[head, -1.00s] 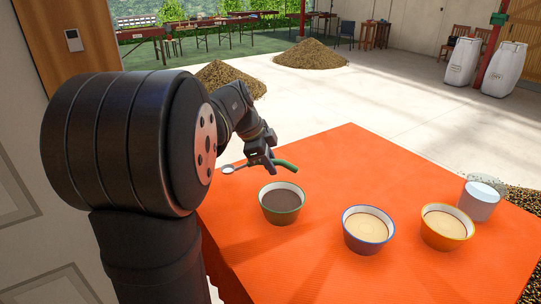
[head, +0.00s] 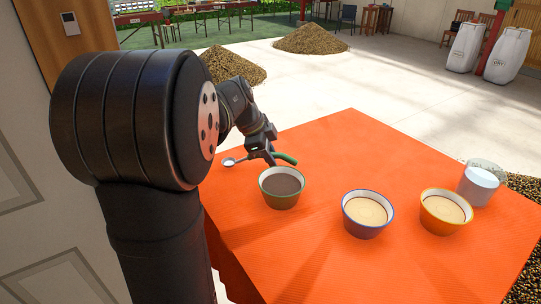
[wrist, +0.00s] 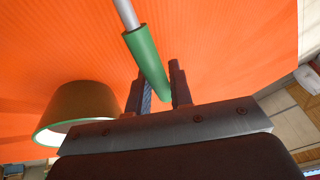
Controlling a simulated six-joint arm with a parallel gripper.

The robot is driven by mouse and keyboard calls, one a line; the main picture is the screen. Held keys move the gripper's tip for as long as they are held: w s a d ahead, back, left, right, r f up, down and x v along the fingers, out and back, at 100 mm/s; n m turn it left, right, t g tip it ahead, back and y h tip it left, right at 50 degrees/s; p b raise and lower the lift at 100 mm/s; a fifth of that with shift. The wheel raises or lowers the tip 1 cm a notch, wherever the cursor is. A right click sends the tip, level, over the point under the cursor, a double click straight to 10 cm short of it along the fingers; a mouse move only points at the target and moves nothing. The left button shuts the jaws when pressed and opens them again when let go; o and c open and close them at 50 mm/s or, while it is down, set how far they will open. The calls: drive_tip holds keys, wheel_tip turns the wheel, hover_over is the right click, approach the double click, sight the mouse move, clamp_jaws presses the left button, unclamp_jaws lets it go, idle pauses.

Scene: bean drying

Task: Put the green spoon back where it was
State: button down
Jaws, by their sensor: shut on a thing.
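The green spoon has a green handle (head: 285,158) and a pale metal scoop end (head: 229,162) pointing left in the head view. My gripper (head: 268,157) is shut on the handle, just behind the green-rimmed bowl. In the wrist view the green handle (wrist: 146,58) runs between my two fingers (wrist: 160,92), with the metal shaft extending past it. The green-rimmed bowl (head: 281,200) holds dark contents and also shows in the wrist view (wrist: 82,108). Whether the spoon touches the cloth cannot be told.
A blue-rimmed bowl (head: 366,226) and an orange-rimmed bowl (head: 440,222) with pale contents stand to the right on the orange cloth (head: 360,150). A white-filled clear cup (head: 478,188) stands near the right edge. The cloth behind the bowls is clear.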

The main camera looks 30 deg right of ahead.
drive_tip(key=shift+f, duration=0.65)
drive_tip(key=c, duration=1.2)
unclamp_jaws()
drive_tip(key=v, duration=1.7)
drive_tip(key=shift+r, duration=0.2)
drive_tip(key=shift+a, duration=0.15)
drive_tip(key=x, duration=1.7)
drive_tip(key=shift+f, duration=0.25)
drive_tip(key=shift+r, duration=0.25)
